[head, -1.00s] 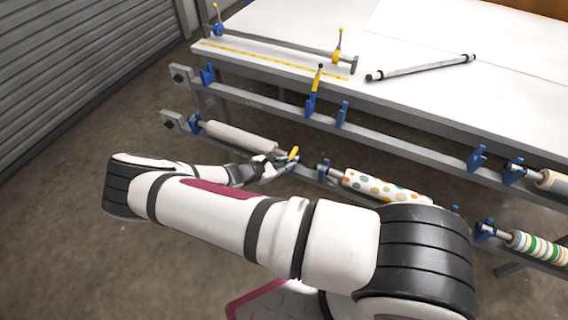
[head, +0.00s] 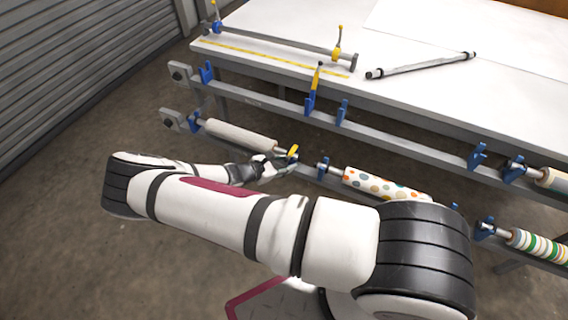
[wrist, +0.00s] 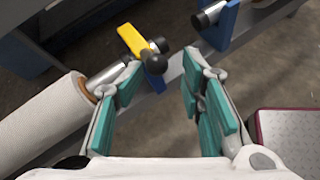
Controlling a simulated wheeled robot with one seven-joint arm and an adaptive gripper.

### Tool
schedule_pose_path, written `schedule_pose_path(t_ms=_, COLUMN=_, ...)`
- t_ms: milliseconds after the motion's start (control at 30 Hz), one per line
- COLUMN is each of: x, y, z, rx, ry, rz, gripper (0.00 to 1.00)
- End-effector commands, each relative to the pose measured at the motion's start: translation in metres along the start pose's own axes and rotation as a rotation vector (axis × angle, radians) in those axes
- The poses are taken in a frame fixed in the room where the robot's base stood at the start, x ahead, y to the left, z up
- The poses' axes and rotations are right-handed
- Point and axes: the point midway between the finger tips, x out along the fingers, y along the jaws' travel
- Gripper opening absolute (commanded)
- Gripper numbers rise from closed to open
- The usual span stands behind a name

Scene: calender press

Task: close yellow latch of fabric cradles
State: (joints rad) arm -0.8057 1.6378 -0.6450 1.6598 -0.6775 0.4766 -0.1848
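A yellow latch (wrist: 132,41) with a black knob (wrist: 153,64) sits on a blue cradle (wrist: 155,81) at the end of the plain off-white fabric roll (wrist: 45,122). The latch also shows in the head view (head: 292,151), tilted, on the lower rail. My gripper (wrist: 162,72) is open, its teal-padded fingers apart with nothing held. The knob and blue cradle appear between the fingertips, close to the left finger; contact cannot be told. In the head view my gripper (head: 275,167) is beside the roll's right end.
Another yellow latch (head: 316,77) stands upright on the upper rail (head: 255,104). A second blue cradle (wrist: 215,24) holds the dotted roll (head: 385,186) to the right. The white table (head: 300,25) is behind the rails. Floor in front of the rails is open.

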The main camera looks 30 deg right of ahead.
Motion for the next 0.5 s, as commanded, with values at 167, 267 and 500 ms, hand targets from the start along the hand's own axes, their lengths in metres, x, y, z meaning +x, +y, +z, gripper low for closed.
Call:
schedule_pose_path(t_ms=167, x=-0.025, y=0.000, z=0.001, rx=0.000, ry=0.000, rz=0.000, gripper=0.32)
schedule_pose_path(t_ms=267, x=-0.046, y=0.001, z=-0.001, rx=0.000, ry=0.003, rz=0.002, gripper=0.32)
schedule_pose_path(t_ms=500, x=-0.093, y=0.001, z=-0.002, rx=-0.001, ry=0.006, rz=0.002, gripper=0.32)
